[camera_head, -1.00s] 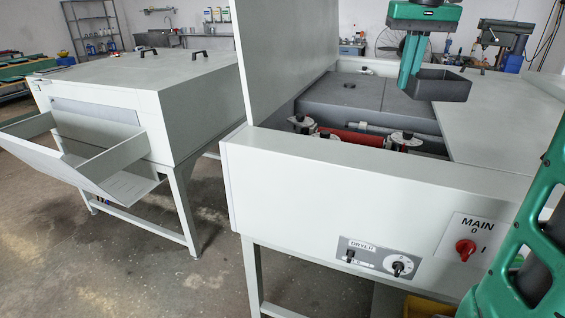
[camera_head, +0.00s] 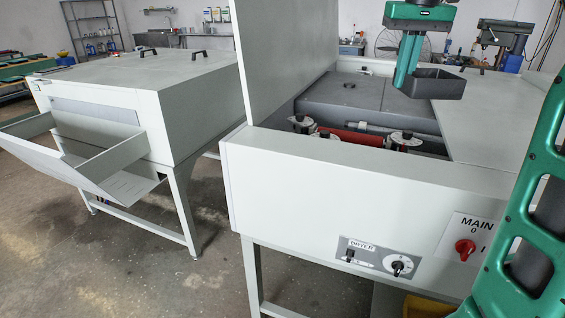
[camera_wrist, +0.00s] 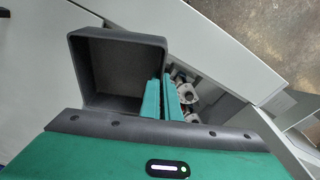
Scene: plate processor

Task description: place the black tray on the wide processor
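My gripper (camera_head: 405,80) is shut on one wall of the black tray (camera_head: 438,82), a small open-topped box. In the wrist view, the two green fingers (camera_wrist: 160,99) pinch the right wall of the tray (camera_wrist: 122,72), whose inside looks empty. In the head view, the tray appears roughly level over the large grey-white machine on the right (camera_head: 330,180), which seems to be the wide processor. It hangs near the edge of the flat top panel (camera_head: 505,110). The gap beneath it is hard to judge.
The machine's raised lid (camera_head: 285,55) stands left of my gripper. Rollers and a dark inner cover (camera_head: 365,100) lie in its open bay. Another machine (camera_head: 150,95) with an open front chute stands to the left. The flat panel on the right is bare.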

